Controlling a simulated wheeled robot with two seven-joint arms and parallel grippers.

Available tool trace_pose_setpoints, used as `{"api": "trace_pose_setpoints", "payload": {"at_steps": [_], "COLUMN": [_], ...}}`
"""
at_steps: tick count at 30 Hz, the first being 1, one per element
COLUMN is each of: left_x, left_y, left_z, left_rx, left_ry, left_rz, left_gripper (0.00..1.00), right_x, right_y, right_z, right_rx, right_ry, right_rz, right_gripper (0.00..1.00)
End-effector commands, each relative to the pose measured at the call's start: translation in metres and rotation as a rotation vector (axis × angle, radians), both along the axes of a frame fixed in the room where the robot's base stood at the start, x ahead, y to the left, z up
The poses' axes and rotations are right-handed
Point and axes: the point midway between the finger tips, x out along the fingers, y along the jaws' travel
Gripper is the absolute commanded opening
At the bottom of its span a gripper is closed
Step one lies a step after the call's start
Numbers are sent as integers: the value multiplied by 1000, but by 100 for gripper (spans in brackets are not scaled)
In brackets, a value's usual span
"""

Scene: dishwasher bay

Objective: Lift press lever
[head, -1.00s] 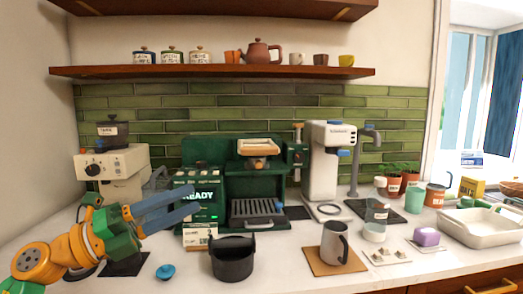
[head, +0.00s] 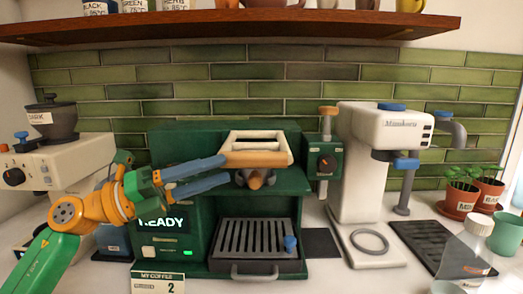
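The green coffee machine (head: 165,250) stands against the tiled wall, with READY lit on its panel. Its cream, frame-shaped press lever (head: 258,136) lies across the upper front, above a brown-orange knob or handle (head: 255,180). My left gripper (head: 226,170) comes in from the left with two blue fingers apart, one above the other. The upper fingertip overlaps the lever's left front end; the lower one is below the lever, left of the brown-orange part. I cannot tell whether either finger touches. Nothing shows between the fingers. My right gripper is not in view.
A grinder (head: 60,165) stands at the left. A white dispenser (head: 365,170) stands to the right, beyond a green unit (head: 325,160) with a knob. A drip tray (head: 258,245) is below the lever. A wooden shelf (head: 240,25) runs overhead. A clear bottle (head: 468,250) is at front right.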

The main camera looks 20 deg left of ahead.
Motion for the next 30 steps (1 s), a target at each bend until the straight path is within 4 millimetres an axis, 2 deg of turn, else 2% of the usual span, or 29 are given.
{"api": "trace_pose_setpoints", "payload": {"at_steps": [4,9,12,16,22,23,27,28,30], "left_x": [5,24,34,40,40,40,40,40,40], "left_y": [-7,-35,-48,-56,-57,-57,-57,-57,-57], "left_z": [6,17,18,17,14,14,14,14,15], "left_rx": [-1,-1,-2,-2,0,0,0,0,0], "left_ry": [0,-1,1,0,0,0,0,0,1], "left_rz": [-1,-3,-2,0,1,1,1,1,1], "left_gripper": [47,47,47,47,47,41,4,0,0], "right_x": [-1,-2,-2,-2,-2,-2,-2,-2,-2], "right_y": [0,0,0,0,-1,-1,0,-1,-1], "right_z": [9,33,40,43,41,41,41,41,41], "right_rx": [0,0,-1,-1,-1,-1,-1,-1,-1], "right_ry": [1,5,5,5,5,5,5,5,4], "right_rz": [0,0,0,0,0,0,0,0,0], "right_gripper": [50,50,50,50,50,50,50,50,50]}}
